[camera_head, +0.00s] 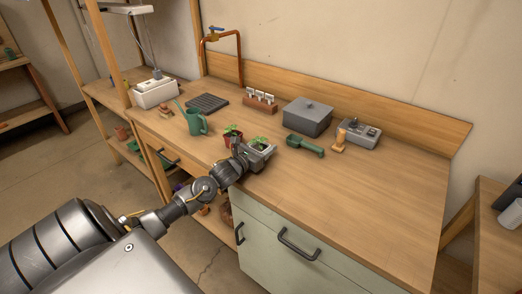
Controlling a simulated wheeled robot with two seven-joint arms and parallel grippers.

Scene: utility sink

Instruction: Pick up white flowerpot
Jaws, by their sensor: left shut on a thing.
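The white flowerpot (264,154) holds a small green plant and is at the front part of the wooden worktop, just right of a red pot. My left gripper (243,155) reaches in from the lower left and is shut on the white flowerpot at its left side. The gripper covers part of the pot, and I cannot tell whether its base touches the worktop. My right gripper is not in view.
A red pot (232,134) with a plant stands close behind the gripper. A green watering can (195,120) is to the left. The worktop's right front (370,200) is clear.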

